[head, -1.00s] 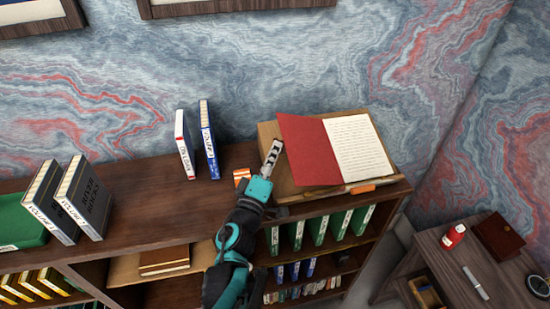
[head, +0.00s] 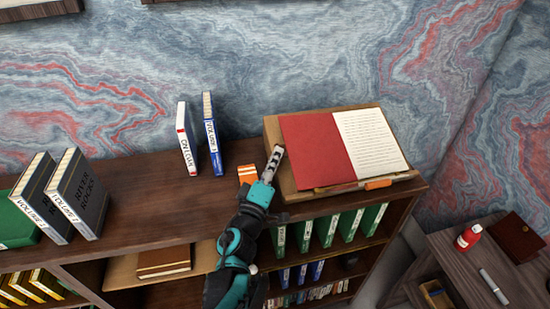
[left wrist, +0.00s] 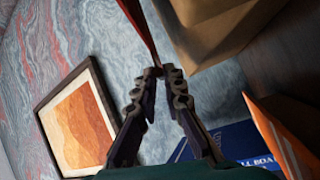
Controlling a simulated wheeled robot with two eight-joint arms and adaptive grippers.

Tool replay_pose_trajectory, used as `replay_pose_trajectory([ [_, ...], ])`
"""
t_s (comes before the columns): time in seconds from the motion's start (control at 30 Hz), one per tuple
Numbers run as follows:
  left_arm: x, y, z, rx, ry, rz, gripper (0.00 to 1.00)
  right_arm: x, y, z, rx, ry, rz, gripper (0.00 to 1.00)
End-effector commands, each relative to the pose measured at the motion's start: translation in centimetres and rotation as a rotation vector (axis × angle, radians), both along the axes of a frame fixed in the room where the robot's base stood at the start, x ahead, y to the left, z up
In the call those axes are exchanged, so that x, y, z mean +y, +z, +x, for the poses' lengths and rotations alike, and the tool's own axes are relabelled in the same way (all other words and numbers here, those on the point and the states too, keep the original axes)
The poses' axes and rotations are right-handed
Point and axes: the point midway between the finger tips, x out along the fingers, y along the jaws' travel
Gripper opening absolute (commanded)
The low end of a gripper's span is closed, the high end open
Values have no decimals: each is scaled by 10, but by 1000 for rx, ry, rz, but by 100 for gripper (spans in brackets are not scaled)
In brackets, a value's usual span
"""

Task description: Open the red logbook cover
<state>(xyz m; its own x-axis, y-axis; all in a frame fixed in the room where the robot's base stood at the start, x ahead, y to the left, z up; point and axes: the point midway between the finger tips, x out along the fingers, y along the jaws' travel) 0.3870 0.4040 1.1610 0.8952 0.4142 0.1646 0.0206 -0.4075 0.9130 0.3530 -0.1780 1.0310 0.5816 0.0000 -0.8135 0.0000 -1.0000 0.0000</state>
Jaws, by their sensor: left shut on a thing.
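The red logbook lies open on a slanted wooden stand. Its red cover (head: 314,150) is swung to the left, and its white written page (head: 372,142) shows on the right. My left gripper (head: 277,153) is at the cover's left edge. In the left wrist view its fingertips (left wrist: 159,72) close together on the thin edge of the red cover (left wrist: 138,28). The cover's underside is mostly hidden in the head view. My right gripper is in neither view.
The stand (head: 277,140) has a front ledge holding an orange-ended item (head: 378,184). An orange-and-white book (head: 247,172) is close left of my gripper. A blue book (head: 211,137) stands farther left. A side table with a red bottle (head: 468,238) is at lower right.

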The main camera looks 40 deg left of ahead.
Motion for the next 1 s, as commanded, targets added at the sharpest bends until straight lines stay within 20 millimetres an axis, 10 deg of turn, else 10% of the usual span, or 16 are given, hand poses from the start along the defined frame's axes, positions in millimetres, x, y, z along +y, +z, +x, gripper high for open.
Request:
replay_pose_trajectory([
  [0.17,0,0,0,0,0,0,22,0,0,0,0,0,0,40],
  [1.0,0,44,0,0,0,-1,22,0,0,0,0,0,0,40],
])
